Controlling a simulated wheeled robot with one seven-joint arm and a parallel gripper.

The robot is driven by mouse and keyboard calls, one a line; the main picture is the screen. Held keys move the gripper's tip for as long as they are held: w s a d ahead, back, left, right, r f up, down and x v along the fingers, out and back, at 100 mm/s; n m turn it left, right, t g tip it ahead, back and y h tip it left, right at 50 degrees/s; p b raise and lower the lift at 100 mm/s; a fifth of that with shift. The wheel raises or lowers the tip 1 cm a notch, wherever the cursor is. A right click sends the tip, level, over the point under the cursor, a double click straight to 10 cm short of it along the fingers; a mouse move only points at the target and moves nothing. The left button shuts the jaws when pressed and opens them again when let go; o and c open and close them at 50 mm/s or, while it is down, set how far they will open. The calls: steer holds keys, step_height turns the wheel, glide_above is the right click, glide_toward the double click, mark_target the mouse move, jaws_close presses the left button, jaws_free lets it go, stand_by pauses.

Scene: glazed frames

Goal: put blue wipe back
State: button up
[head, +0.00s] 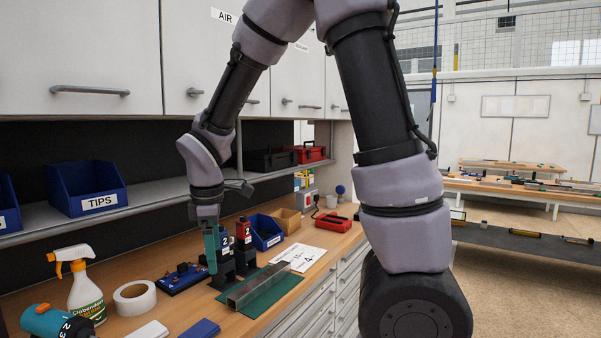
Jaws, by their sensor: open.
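A flat blue folded piece, which looks like the blue wipe (201,328), lies on the wooden bench at the front edge of the head view. Its near end is cut off by the frame. A flat white folded piece (149,331) lies to its left. My gripper (210,250) points down over the bench, farther back than the blue wipe and well apart from it. It is open, and nothing clearly shows held in it. A teal upright part shows at its end, close to the black stands (223,268); whether it touches them is unclear.
A spray bottle (85,290), a white tape roll (134,298) and a teal tool (52,322) stand at the left. A metal bar (262,288) lies on a green mat (277,293). A blue TIPS bin (88,188) sits on the shelf. Cabinets hang above.

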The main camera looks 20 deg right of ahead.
steer(key=s+d+r+m+t+y, duration=0.1)
steer(key=s+d+r+m+t, duration=0.2)
steer(key=s+d+r+m, duration=0.2)
steer(key=s+d+r+m+t+y, duration=0.1)
steer(key=s+d+r+m, duration=0.5)
steer(key=d+r+m, duration=0.6)
step_height(320, 180, up, 2)
steer(key=m+t, duration=0.1)
steer(key=m, duration=0.2)
steer(key=shift+t, duration=0.4)
steer(key=shift+d, duration=0.1)
